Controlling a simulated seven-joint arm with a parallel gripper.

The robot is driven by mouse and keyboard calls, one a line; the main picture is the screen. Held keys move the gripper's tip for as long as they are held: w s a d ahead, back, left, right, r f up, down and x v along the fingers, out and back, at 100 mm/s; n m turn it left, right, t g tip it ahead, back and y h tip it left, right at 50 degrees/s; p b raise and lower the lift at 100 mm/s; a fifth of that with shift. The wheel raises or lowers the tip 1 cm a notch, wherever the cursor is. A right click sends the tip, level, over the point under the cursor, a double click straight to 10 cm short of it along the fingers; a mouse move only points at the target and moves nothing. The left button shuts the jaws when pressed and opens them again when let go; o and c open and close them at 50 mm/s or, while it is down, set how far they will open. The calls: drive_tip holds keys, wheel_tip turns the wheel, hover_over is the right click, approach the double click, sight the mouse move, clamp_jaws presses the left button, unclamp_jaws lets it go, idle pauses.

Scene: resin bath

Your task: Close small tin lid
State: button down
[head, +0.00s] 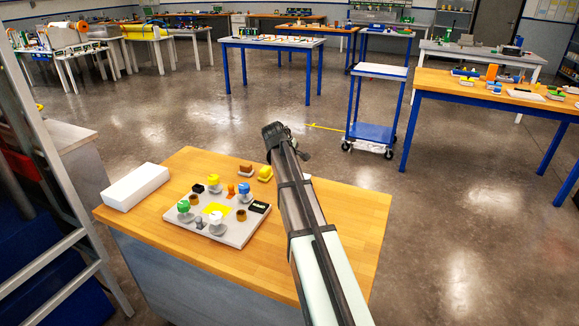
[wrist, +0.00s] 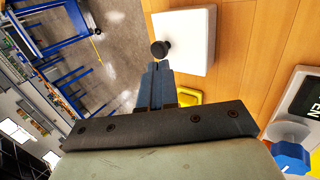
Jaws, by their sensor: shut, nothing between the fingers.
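In the wrist view a pale square-topped thing (wrist: 192,45), probably the small tin with its lid, lies on the wooden table. A dark round knob (wrist: 160,50) shows at its left edge. I cannot tell whether the lid is raised or flat. My gripper (wrist: 153,68) is shut and empty, its fingertips just below the knob in the picture; I cannot tell whether they touch it.
A yellow block (wrist: 188,97) lies close to the fingers. A pale panel (head: 238,228) with coloured knobs and a white box (head: 136,186) are on the wooden table (head: 350,225). The table's right part is bare. A blue-framed cart (head: 372,130) stands beyond.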

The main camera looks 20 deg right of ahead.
drive_tip(key=shift+w+d+f+g+y, duration=0.15)
drive_tip(key=shift+w+d+g+y, duration=0.3)
drive_tip(key=shift+w+d+y, duration=0.1)
drive_tip(key=shift+w+d+f+g+y, duration=0.15)
drive_tip(key=shift+w+d+g+y, duration=0.3)
drive_tip(key=shift+w+y, duration=0.1)
drive_tip(key=shift+w+d+f+g+y, duration=0.4)
drive_tip(key=shift+d+f+g+y, duration=0.1)
drive_tip(key=shift+g+y, duration=0.3)
drive_tip(key=shift+w+d+f, duration=0.45)
drive_tip(key=shift+d+f, duration=0.05)
drive_tip(key=shift+f, duration=0.25)
drive_tip(key=shift+f, duration=0.1)
